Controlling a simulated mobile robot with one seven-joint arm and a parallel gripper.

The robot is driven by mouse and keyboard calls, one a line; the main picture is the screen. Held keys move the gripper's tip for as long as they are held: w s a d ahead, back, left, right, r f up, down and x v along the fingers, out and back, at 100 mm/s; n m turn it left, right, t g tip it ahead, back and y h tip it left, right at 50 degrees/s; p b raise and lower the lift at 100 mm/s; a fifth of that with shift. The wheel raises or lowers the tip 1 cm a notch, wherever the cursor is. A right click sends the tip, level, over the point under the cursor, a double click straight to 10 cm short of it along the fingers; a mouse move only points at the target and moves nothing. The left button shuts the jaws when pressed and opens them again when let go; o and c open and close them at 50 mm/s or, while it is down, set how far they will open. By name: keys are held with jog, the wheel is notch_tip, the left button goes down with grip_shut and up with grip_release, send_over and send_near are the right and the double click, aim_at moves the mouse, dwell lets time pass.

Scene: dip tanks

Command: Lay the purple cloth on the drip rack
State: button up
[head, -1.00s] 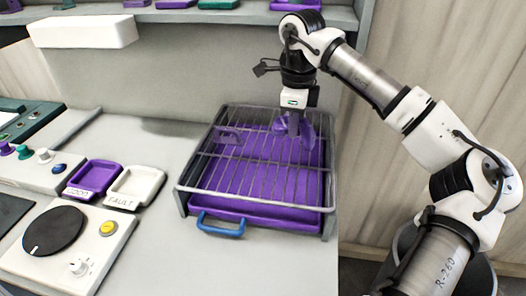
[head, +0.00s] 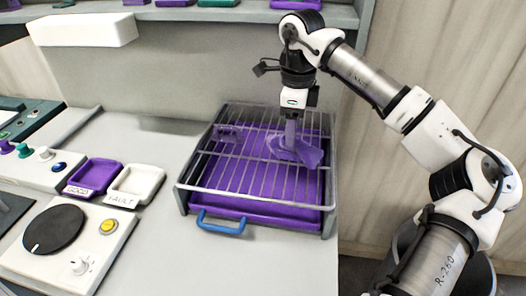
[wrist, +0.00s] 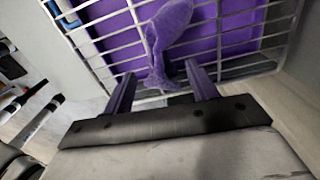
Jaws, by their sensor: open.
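The purple cloth (head: 298,152) lies crumpled on the wires of the drip rack (head: 178,186), toward its right side. In the wrist view the cloth (wrist: 165,40) is bunched, with its narrow end between my fingers and clear space on both sides. My gripper (head: 290,138) points down just above the cloth. In the wrist view my gripper (wrist: 160,74) has its two purple fingers spread apart, holding nothing. Whether the cloth touches a finger is hard to tell.
Under the rack is a purple tray (head: 225,208) with a blue handle (head: 221,227) in front. Left of it are a white tray (head: 137,183), a purple tray (head: 93,177) and a device with a black disc (head: 54,230). A shelf (head: 215,15) runs along the back.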

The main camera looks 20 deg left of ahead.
jog(key=shift+r, duration=0.15)
notch_tip(320, 180, up, 14)
jog(key=b, duration=0.1)
jog(key=shift+f, duration=0.2)
jog(key=shift+f, duration=0.1)
dwell(0.3)
